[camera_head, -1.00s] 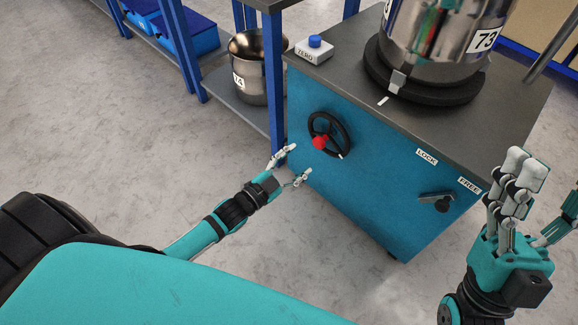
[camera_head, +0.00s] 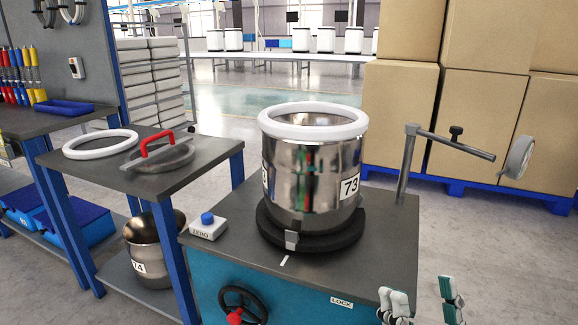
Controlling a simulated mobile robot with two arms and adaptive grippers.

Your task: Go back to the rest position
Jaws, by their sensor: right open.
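My right gripper (camera_head: 425,304) shows at the bottom right edge, its pale fingertips apart and empty, in front of the teal machine (camera_head: 290,297). The rest of that hand is cut off by the frame. My left gripper is out of the picture. The metal pot (camera_head: 318,165) marked 73, with a white ring (camera_head: 313,120) on its rim, stands upright on the black round base (camera_head: 330,240) on the machine top. The black handwheel (camera_head: 243,303) with a red knob is on the machine's front.
A side table (camera_head: 195,170) holds a lid with a red handle (camera_head: 160,150) and a white ring (camera_head: 100,144). Another pot (camera_head: 148,255) stands on its lower shelf. Cardboard boxes (camera_head: 490,110) are stacked at right.

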